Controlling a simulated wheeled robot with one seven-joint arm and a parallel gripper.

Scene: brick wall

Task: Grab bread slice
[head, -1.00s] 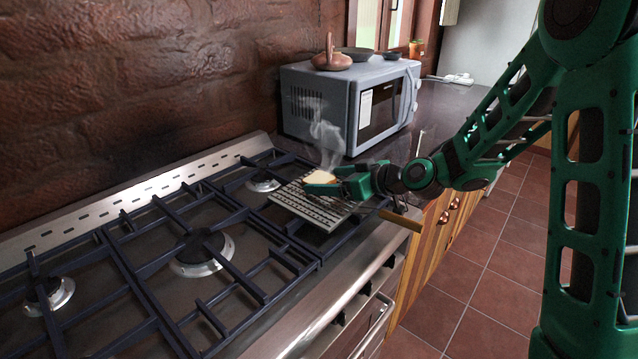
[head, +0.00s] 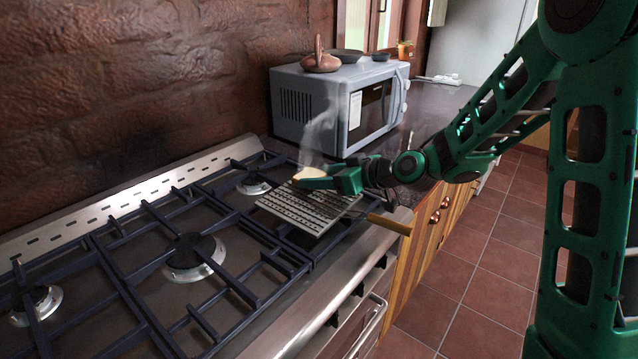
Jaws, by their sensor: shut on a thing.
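The bread slice (head: 307,173) is pale and shows just above my gripper's fingers, over the back part of a grey toasting rack. The rack (head: 297,209) lies on the stove grate at the right end, with a wooden handle (head: 390,224) pointing to the front right. My gripper (head: 312,180) reaches in from the right and is shut on the bread slice. Its fingers hide the slice's lower part, so I cannot tell if the slice still touches the rack. Pale steam rises around the slice.
A grey microwave (head: 342,107) stands on the dark counter close behind my gripper, with a brown pot (head: 321,62) on top. The gas stove (head: 190,262) with raised black grates fills the left. A brick wall (head: 130,90) bounds the back. Tiled floor (head: 478,275) is clear at the right.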

